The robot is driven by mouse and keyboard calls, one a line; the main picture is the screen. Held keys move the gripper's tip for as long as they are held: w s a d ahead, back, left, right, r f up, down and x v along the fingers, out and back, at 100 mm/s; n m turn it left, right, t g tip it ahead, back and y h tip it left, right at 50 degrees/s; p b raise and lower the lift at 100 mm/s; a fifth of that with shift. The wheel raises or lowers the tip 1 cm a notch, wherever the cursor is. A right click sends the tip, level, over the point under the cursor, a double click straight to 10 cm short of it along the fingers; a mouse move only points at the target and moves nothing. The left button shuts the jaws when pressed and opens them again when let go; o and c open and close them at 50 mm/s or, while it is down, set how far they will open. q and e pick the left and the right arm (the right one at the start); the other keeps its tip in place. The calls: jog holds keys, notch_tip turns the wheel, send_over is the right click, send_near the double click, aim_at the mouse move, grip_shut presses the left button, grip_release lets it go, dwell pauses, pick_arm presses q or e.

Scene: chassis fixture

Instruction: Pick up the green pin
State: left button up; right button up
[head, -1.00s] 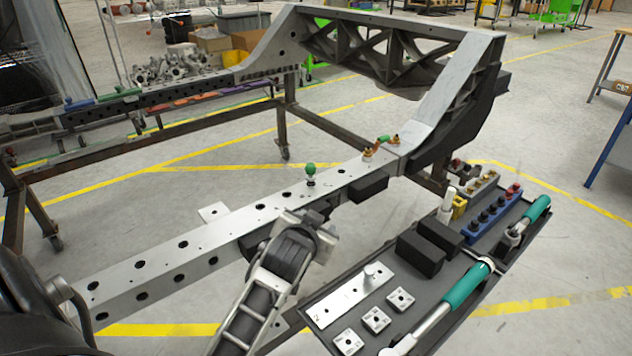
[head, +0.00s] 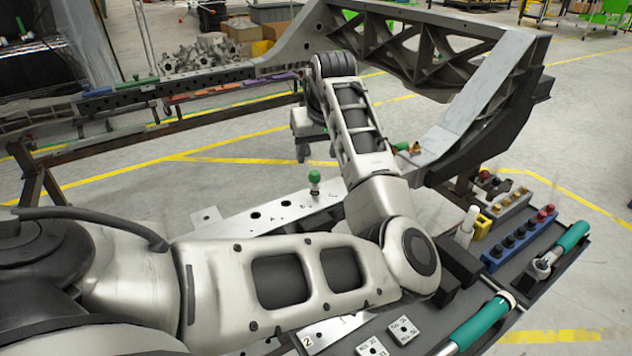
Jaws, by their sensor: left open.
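The green pin (head: 314,178) has a round green head and stands upright in the pale chassis rail (head: 235,228), in the middle of the head view. My left arm comes in from the left, bends at the right over the rail and reaches back up. My left gripper (head: 314,148) hangs just above and beyond the pin in the picture, apart from it. It is open and nothing shows in it; its fingers are partly hidden by my own wrist and forearm. My right gripper is not in view.
A second green-handled part (head: 402,146) with brass pieces sits farther along the rail, close beside my forearm. The raised chassis arch (head: 480,100) rises at the right. A dark tool tray with a green-handled tool (head: 480,322) and a blue socket block (head: 520,240) lies at lower right.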

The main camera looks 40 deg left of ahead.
aim_at(315, 174)
pick_arm(q)
jog(key=x, duration=0.6)
jog(key=shift+b, duration=0.3)
jog(key=b+x, duration=0.1)
jog(key=x, duration=0.4)
jog(key=shift+w+d+f, duration=0.15)
grip_shut()
